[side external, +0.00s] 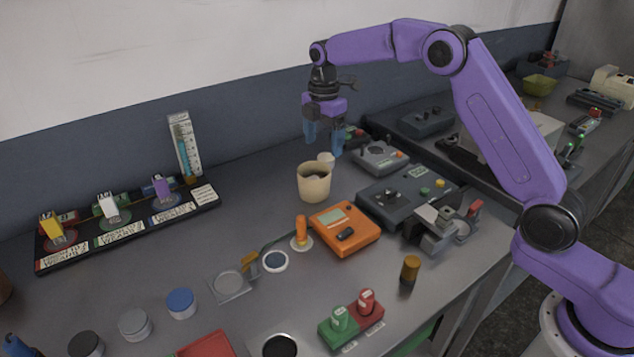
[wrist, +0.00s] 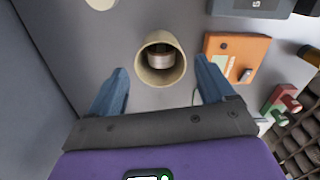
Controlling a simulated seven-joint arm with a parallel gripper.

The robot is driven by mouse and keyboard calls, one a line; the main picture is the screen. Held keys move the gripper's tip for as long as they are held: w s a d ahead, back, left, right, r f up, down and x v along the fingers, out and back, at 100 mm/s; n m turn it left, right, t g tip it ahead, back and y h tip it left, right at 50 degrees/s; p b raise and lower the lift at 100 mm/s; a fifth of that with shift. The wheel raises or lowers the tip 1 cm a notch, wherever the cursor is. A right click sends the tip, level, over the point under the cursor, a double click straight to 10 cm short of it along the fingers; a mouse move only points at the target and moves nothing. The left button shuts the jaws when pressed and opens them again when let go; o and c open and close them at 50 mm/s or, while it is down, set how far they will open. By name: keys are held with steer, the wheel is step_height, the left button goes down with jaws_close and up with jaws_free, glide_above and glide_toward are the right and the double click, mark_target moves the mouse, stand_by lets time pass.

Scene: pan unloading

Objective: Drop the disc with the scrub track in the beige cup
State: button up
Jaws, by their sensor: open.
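The beige cup (side external: 314,187) stands upright on the grey bench. In the wrist view the cup (wrist: 143,70) is seen from above, between and beyond my fingertips. A round, silvery and reddish-brown piece (wrist: 160,62) lies inside it; I cannot tell whether this is the disc with the scrub track. My gripper (side external: 323,138) is open and empty, with its blue fingers pointing down, above and slightly behind the cup. It also shows open in the wrist view (wrist: 160,84). Nothing is between the fingers.
An orange box (side external: 343,230) and a grey control box (side external: 405,192) stand right of the cup. Blue (side external: 181,303) and pale (side external: 135,324) round pieces stand at the front left.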

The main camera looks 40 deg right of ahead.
step_height(320, 180, up, 12)
stand_by(0.6)
steer(key=shift+f, duration=0.1)
steer(key=s+a+f+m, duration=0.1)
steer(key=s+a+m, duration=0.15)
steer(key=s, duration=0.85)
steer(key=s+a+f+m, duration=0.15)
steer(key=s+a, duration=0.25)
steer(key=s, duration=0.7)
steer(key=s+d+f+m, duration=0.1)
steer(key=s+d+f, duration=0.1)
steer(key=s, duration=0.5)
steer(key=s+d+f+m, duration=0.1)
steer(key=s+d+f, duration=0.2)
steer(key=s, duration=0.5)
steer(key=s+d+f+m, duration=0.1)
steer(key=s+d+f, duration=0.1)
steer(key=s+d, duration=0.3)
steer(key=s, duration=0.2)
steer(key=shift+s+f, duration=0.35)
steer(key=shift+s, duration=0.05)
